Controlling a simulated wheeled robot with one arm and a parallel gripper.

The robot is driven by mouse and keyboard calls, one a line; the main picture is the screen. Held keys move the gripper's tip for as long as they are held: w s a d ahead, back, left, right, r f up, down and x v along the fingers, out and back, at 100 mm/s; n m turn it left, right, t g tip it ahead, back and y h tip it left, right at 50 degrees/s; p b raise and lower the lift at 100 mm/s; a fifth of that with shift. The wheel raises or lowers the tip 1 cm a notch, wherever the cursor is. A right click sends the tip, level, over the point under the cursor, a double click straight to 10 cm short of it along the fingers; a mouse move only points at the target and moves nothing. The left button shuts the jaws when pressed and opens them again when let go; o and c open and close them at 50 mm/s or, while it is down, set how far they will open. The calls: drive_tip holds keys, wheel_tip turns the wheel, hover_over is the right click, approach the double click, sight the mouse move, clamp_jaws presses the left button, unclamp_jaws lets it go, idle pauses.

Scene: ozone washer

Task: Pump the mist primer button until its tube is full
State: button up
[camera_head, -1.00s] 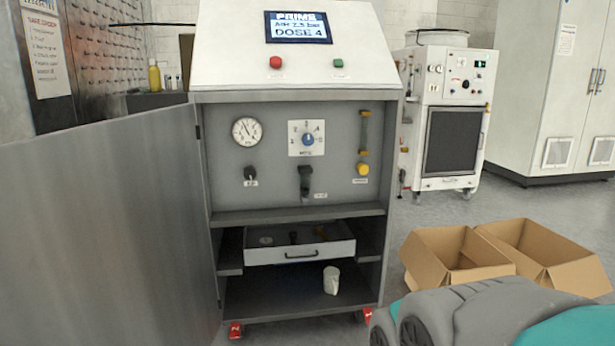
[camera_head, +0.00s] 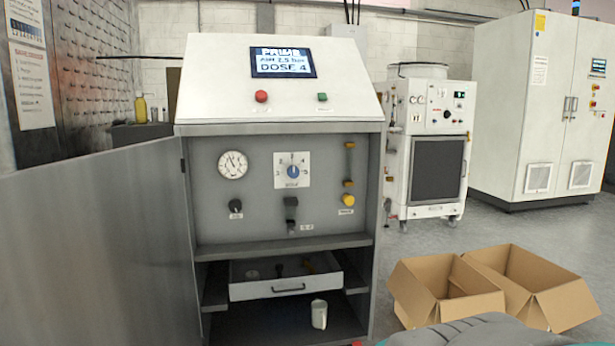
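The washer cabinet (camera_head: 230,105) stands ahead with its door (camera_head: 95,245) swung open to the left. On its inner panel, at the right, is a round yellow button (camera_head: 348,200), the likely mist primer button. Above it is a narrow upright tube (camera_head: 349,163) with yellowish ends; its fill level is too small to tell. The screen (camera_head: 283,62) reads PRIME, a 2.5 bar line and DOSE 4. My gripper is not in view; nothing touches the button.
The panel also holds a gauge (camera_head: 233,165), a blue dial (camera_head: 292,171), a black knob (camera_head: 236,206) and a dark lever (camera_head: 291,212). Below are an open drawer (camera_head: 286,287) and a white cup (camera_head: 319,314). Cardboard boxes (camera_head: 447,292) stand on the floor at right.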

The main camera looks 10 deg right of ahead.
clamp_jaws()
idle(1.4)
